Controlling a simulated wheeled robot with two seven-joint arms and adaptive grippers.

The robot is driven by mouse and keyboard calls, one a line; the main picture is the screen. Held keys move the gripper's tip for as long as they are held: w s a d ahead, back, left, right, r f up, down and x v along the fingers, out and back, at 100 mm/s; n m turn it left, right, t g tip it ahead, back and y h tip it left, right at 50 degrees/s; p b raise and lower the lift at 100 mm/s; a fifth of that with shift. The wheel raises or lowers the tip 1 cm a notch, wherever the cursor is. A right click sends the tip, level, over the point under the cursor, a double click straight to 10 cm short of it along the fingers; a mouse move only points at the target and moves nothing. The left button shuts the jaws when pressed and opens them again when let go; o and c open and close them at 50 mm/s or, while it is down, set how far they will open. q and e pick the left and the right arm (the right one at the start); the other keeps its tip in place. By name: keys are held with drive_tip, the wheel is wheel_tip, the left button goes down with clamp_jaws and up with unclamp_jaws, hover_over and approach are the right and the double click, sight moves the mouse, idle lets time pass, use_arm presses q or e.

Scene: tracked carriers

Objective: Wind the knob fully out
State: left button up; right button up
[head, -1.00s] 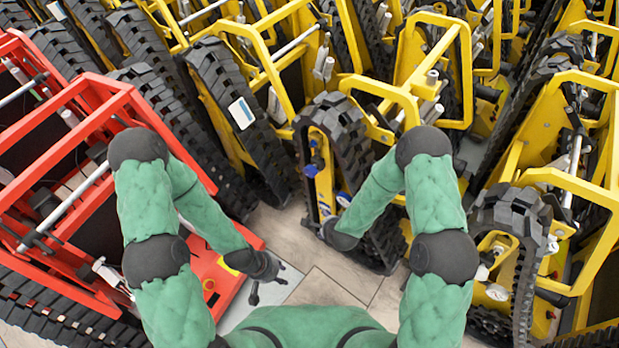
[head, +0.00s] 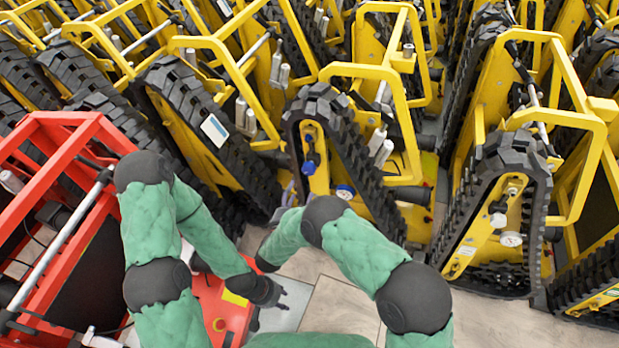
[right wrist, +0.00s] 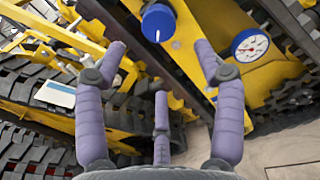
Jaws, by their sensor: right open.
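The blue knob (right wrist: 158,22) has a white mark and sits on a yellow carrier's end plate at the top of the right wrist view. It also shows as a small blue spot (head: 308,168) in the head view. My right gripper (right wrist: 160,62) is open and empty, its purple-grey fingers spread, with the knob beyond the gap between the upper fingertips, apart from them. In the head view the right gripper (head: 284,198) is partly hidden by my forearm. My left gripper (head: 272,293) has its fingers spread, empty, low over the floor beside the red carrier.
A round white gauge with a blue rim (right wrist: 250,45) sits right of the knob, close to the right finger. Black tracks (head: 352,140) flank the yellow plate. A red carrier (head: 225,305) stands at left. Tiled floor (head: 335,305) is clear in front.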

sight(308, 172)
drive_tip(key=shift+m, duration=0.4)
drive_tip(key=x, duration=0.3)
drive_tip(key=b+x, duration=0.1)
drive_tip(key=x, duration=0.6)
drive_tip(key=shift+w+d+r, duration=0.2)
drive_tip(key=shift+w+r, duration=0.05)
drive_tip(key=shift+c, duration=0.3)
drive_tip(key=shift+s, duration=0.1)
drive_tip(key=c, duration=1.1)
